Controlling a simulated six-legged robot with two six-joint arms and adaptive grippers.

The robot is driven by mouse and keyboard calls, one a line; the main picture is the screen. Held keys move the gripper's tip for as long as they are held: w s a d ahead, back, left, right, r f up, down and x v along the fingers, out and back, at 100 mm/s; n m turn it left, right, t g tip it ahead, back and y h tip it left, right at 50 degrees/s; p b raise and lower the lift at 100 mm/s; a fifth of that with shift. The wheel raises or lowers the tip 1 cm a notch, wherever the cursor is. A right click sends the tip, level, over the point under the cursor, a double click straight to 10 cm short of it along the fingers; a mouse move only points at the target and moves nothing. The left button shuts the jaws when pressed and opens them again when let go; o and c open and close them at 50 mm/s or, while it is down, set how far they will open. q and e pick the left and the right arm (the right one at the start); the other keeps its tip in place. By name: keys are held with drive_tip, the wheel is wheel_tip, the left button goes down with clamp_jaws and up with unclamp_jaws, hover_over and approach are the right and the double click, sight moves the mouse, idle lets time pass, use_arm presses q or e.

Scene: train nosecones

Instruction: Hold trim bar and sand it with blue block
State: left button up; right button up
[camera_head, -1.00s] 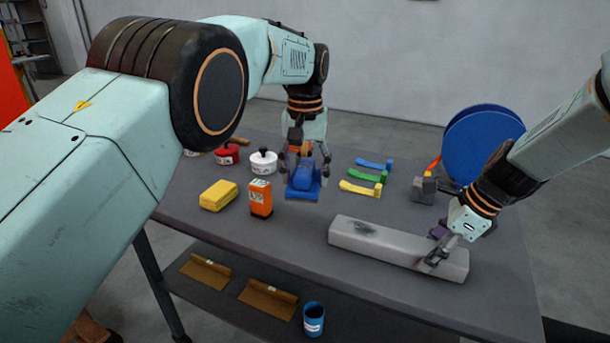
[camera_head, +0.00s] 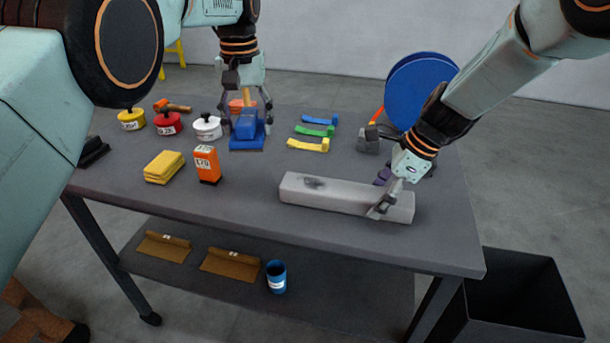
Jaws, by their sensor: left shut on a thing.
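The pale grey trim bar (camera_head: 335,198) lies on the table towards its front right, with a dark scuffed patch near its left end. My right gripper (camera_head: 384,193) is at the bar's right end, with a finger against the front face; it appears clamped across the bar, its far side partly hidden. My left gripper (camera_head: 246,108) points down at the back middle of the table, shut on the blue block (camera_head: 247,134). The block is behind and left of the bar, apart from it. I cannot tell whether it touches the table.
Coloured strips (camera_head: 314,132) lie behind the bar; a blue disc (camera_head: 418,85) stands at back right. A black bin (camera_head: 518,296) is beside the table.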

drive_tip(key=shift+o, duration=0.2)
drive_tip(key=v, duration=1.2)
drive_tip(key=shift+f, duration=0.1)
drive_tip(key=x, duration=1.1)
drive_tip(key=shift+a+f, duration=0.1)
drive_tip(key=shift+f, duration=0.1)
use_arm(q)
drive_tip(key=shift+f, duration=0.25)
use_arm(e)
drive_tip(key=shift+a+f, duration=0.1)
drive_tip(key=shift+f, duration=0.1)
use_arm(q)
drive_tip(key=shift+f, duration=0.9)
